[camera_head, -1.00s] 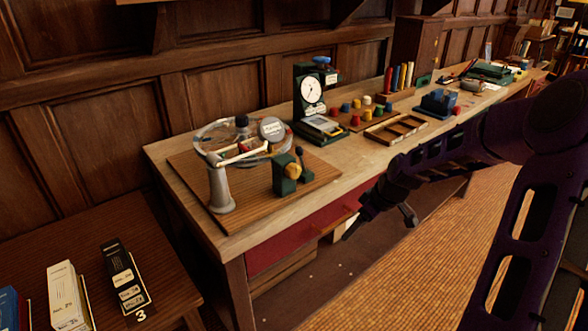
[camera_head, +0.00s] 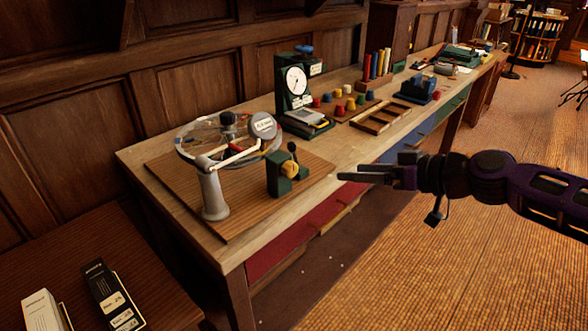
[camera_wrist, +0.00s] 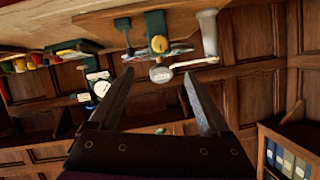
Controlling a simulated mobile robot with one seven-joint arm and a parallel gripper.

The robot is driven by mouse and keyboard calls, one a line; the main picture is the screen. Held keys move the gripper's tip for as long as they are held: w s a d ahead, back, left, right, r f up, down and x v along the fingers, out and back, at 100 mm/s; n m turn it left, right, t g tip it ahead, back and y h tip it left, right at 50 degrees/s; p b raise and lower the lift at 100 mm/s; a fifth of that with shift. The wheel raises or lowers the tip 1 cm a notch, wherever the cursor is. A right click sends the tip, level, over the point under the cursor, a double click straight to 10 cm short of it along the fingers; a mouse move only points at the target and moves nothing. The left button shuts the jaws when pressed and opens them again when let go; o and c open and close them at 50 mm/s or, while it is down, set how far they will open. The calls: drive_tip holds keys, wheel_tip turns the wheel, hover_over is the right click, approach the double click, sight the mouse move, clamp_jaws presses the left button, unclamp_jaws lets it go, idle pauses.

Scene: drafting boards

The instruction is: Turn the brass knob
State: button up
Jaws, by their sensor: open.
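The brass knob (camera_head: 290,168) sits on the front face of a small green block (camera_head: 276,186), which has a dark lever (camera_head: 292,151) on it. The block stands on a brown wooden board (camera_head: 247,205) on the workbench. My gripper (camera_head: 358,173) is open and empty in front of the bench, to the right of the knob and apart from it. In the wrist view, which is upside down, the knob (camera_wrist: 158,43) shows beyond the gap between my open fingers (camera_wrist: 158,74).
A wheel-like apparatus on a grey post (camera_head: 212,190) stands left of the block. A dial gauge (camera_head: 294,82) and a wooden tray (camera_head: 379,118) stand further along the bench. Red drawers (camera_head: 300,235) are below its front edge. The floor in front is clear.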

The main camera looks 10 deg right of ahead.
sight(295, 171)
drive_tip(key=b+x, duration=0.3)
drive_tip(key=x, duration=1.4)
drive_tip(key=shift+a, duration=0.1)
clamp_jaws()
drive_tip(key=shift+y, duration=0.3)
drive_tip(key=shift+r+m+g+y+p, duration=0.1)
drive_tip(key=shift+m+g+y+p, duration=0.2)
drive_tip(key=shift+m+p, duration=0.6)
drive_tip(key=m+y+p, duration=0.1)
drive_tip(key=m, duration=0.1)
drive_tip(key=m+y+p, duration=0.1)
drive_tip(key=shift+w+d+f+m+g, duration=0.1)
drive_tip(key=shift+d+f+m+g, duration=0.1)
drive_tip(key=shift+m+g, duration=0.2)
drive_tip(key=m+y, duration=0.1)
drive_tip(key=m, duration=0.1)
drive_tip(key=m+y+p, duration=0.1)
drive_tip(key=m, duration=0.1)
drive_tip(key=shift+f+y, duration=0.2)
drive_tip(key=shift+y, duration=0.1)
drive_tip(key=shift+f+m+t+y+p, duration=0.1)
drive_tip(key=shift+m+t+y+p, duration=0.25)
drive_tip(key=shift+m, duration=0.75)
drive_tip(key=shift+f+m+t+y+p, duration=0.1)
drive_tip(key=shift+m+t+y+p, duration=0.2)
drive_tip(key=shift+m, duration=0.8)
